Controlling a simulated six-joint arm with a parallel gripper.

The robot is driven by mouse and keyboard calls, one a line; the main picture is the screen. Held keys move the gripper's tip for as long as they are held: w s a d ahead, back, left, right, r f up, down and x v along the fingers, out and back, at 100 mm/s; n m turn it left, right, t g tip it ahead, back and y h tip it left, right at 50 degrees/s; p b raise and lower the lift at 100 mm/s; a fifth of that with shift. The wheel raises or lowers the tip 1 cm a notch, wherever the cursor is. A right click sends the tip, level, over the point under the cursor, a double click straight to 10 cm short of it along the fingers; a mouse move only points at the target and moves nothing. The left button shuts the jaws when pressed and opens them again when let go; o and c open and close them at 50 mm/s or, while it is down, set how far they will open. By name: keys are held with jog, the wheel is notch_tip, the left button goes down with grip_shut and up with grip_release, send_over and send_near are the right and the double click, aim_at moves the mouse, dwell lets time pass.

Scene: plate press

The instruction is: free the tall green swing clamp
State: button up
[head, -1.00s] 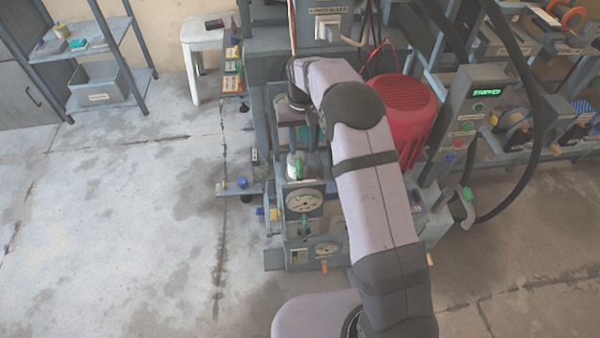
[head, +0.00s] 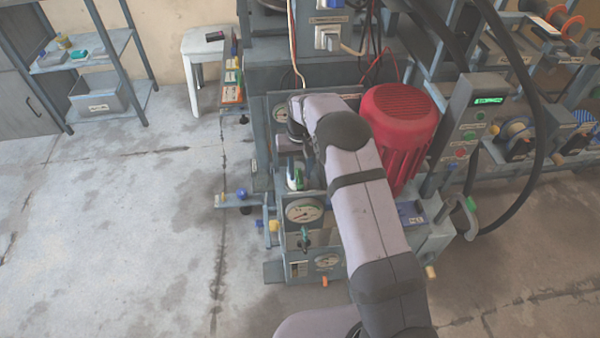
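The tall green swing clamp cannot be picked out with certainty. A small upright green part (head: 299,174) shows beside a white piece on the press, just below the end of my arm. Another green tip (head: 471,203) sits on a curved grey lever (head: 463,219) at the press's right side. My arm reaches over the press, its wrist in front of the upper left of the machine. My gripper's fingers are hidden behind the wrist and forearm, so neither their opening nor any contact shows. The forearm also covers the middle of the press.
A red motor housing (head: 402,125) stands close to the right of my forearm. A control box (head: 470,128) and black hoses (head: 545,120) are further right. A blue knob (head: 242,194) sticks out left. The left floor is clear.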

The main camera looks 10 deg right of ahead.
jog(key=shift+f, duration=0.3)
grip_shut()
